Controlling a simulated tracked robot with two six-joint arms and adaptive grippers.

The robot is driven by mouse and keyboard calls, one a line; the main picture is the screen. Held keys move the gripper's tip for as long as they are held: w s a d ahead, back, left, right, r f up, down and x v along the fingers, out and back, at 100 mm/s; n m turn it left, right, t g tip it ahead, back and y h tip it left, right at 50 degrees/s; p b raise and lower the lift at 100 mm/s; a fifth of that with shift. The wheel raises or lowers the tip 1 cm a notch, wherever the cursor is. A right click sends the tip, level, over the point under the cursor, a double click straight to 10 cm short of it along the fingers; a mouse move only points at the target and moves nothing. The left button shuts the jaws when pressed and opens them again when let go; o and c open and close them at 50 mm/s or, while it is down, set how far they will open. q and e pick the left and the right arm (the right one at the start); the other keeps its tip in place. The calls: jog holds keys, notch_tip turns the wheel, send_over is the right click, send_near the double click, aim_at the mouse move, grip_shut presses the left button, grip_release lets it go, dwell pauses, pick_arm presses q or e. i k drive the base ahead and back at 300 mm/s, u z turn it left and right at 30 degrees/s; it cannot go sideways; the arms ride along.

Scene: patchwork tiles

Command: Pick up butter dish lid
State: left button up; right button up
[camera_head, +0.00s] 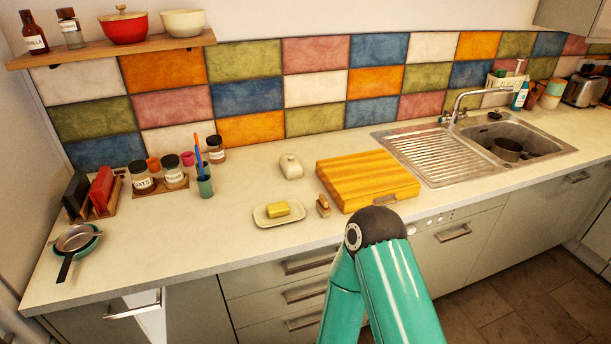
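The butter dish lid (291,167), cream-white with a small knob, rests on the counter near the tiled wall, left of the wooden board. The butter dish (268,221), a pale shallow tray, lies in front of it, apart from the lid, with a yellow block of butter (278,209) on it. One of my arms shows at the bottom centre as green links with a dark joint, in front of the counter and below the wooden board. Neither of my grippers is in view.
A thick wooden board (366,178) lies right of the lid. A small wooden item (323,207) stands beside the dish. A green cup with utensils (205,181) and jars (143,178) stand left. The sink (509,140) is at right. Counter around the lid is clear.

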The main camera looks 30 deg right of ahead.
aim_at(292, 169)
jog(key=z, duration=0.05)
jog(key=k, duration=0.55)
jog(key=u, duration=1.35)
jog(key=i, duration=0.1)
jog(key=z, duration=2.9)
jog(key=i, duration=1.1)
jog(key=u, duration=3.6)
jog(key=k, duration=0.1)
jog(key=z, duration=1.95)
